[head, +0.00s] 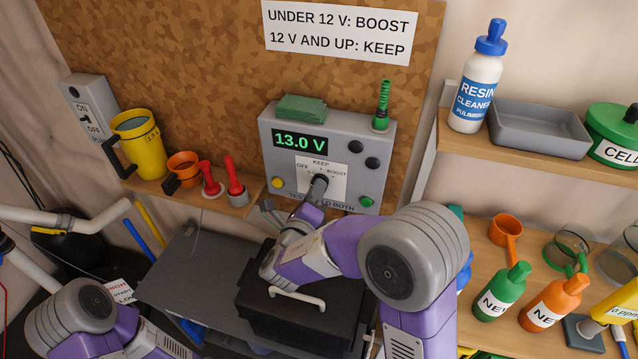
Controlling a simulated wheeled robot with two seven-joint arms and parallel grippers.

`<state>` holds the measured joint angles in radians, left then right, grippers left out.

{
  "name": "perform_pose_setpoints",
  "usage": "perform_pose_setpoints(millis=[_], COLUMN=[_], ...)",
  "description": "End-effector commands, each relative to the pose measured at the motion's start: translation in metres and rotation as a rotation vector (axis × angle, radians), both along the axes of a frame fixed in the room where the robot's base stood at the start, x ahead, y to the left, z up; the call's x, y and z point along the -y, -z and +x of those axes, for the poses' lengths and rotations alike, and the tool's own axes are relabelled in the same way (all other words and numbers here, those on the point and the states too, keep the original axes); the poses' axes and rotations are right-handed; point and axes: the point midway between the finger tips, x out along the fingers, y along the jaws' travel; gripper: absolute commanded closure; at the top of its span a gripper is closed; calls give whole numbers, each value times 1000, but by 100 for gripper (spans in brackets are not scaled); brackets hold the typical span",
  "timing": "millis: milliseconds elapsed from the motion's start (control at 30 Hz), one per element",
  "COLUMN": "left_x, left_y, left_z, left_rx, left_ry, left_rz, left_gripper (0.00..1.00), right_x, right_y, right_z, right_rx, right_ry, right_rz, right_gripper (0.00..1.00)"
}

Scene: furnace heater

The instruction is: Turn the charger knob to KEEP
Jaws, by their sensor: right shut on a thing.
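The charger (270,150) is a grey box against the cork board, and its green display reads 13.0 V. Its white dial plate (335,168) has OFF at left, KEEP at top and BOOST at right. The dark charger knob (319,184) sits on the lower part of this plate. My right gripper (314,197) is shut on the knob, reaching up from below. The knob's pointer is too small and too covered to tell which mark it faces. My left arm shows at the bottom left; its gripper is not in view.
A sign (338,32) above reads under 12 V BOOST, 12 V and up KEEP. A black battery-like box (300,325) with a pale handle stands below the charger. A yellow jug (141,145) is at left. Bottles and a grey tray (540,131) fill the right shelves.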

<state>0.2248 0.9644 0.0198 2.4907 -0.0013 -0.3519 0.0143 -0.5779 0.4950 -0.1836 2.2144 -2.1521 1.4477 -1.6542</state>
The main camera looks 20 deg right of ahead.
Motion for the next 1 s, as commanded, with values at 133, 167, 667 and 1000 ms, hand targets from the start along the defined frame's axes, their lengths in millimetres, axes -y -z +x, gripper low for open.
perform_pose_setpoints(millis=[133,167,667,1000], left_x=[0,0,0,0], left_y=[9,11,38,38], left_z=[0,0,0,0], left_rx=[0,0,0,0], left_ry=[0,0,0,0], left_rz=[0,0,0,0], left_gripper=[48,48,48,48], right_x=[0,0,0,0], right_y=[2,2,2,0], right_z=[0,0,0,0], right_rx=[40,53,212,222], right_ry=[0,0,0,-1], right_rz=[60,78,313,329], right_gripper=[100,100,100,100])
